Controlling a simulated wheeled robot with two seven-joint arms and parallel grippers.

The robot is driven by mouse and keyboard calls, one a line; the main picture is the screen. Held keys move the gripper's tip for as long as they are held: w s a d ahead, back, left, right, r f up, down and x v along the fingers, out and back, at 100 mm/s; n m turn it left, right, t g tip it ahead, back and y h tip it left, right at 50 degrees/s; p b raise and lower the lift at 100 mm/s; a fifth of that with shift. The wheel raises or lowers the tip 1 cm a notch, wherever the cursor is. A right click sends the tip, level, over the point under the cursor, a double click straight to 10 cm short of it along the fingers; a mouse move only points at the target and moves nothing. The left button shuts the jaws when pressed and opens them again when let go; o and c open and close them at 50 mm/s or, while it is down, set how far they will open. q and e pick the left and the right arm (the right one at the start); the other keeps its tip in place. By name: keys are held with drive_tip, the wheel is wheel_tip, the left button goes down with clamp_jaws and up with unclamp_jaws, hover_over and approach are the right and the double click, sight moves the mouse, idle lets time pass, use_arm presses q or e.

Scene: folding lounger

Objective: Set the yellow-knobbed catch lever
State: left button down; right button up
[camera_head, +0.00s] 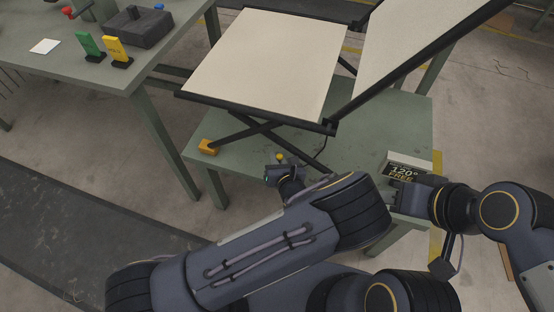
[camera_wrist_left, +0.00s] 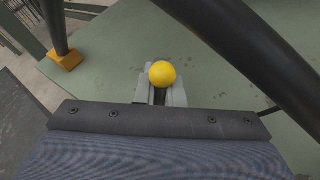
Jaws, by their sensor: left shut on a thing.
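The yellow knob (camera_head: 280,157) of the catch lever shows beneath the lounger's near edge, low over the green table. In the left wrist view the round yellow knob (camera_wrist_left: 162,74) sits between and above my left gripper's grey fingers. My left gripper (camera_head: 283,171) is shut on the lever at the knob; the lever's shaft is mostly hidden by the fingers. The lounger (camera_head: 258,62) has a cream seat panel and a raised back panel (camera_head: 410,40) on black frames.
The green table (camera_head: 375,125) carries the lounger. An orange block (camera_head: 208,146) sits at a black leg's foot. The left bench (camera_head: 60,60) holds green and yellow tags and a dark box. Black frame bars cross close above my left gripper.

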use_arm(q)
drive_tip(key=s+n+t+b, duration=0.1)
drive_tip(key=t+b, duration=0.1)
drive_tip(key=b, duration=0.1)
drive_tip(key=s+n+t+y+b, duration=0.1)
drive_tip(key=n+t+b, duration=0.1)
drive_tip(key=b, duration=0.1)
drive_tip(key=s+a+r+n+t+b, duration=0.1)
drive_tip(key=t+b, duration=0.1)
drive_tip(key=b, duration=0.2)
drive_tip(key=shift+s+r+n+t+y, duration=0.1)
drive_tip(key=shift+n+t+y, duration=0.2)
drive_tip(key=shift+y, duration=0.1)
drive_tip(key=shift+s+a+r+n+t+y+b, duration=0.15)
drive_tip(key=shift+s+n+t+y+b, duration=0.3)
drive_tip(key=shift+n+t+y+b, duration=0.4)
drive_tip(key=shift+s+a+n+y+b, duration=0.1)
drive_tip(key=shift+s+n+y+b, duration=0.15)
drive_tip(key=shift+n+b, duration=0.35)
drive_tip(key=shift+r, duration=0.1)
drive_tip(key=c, duration=1.5)
unclamp_jaws()
drive_tip(key=shift+s, duration=0.1)
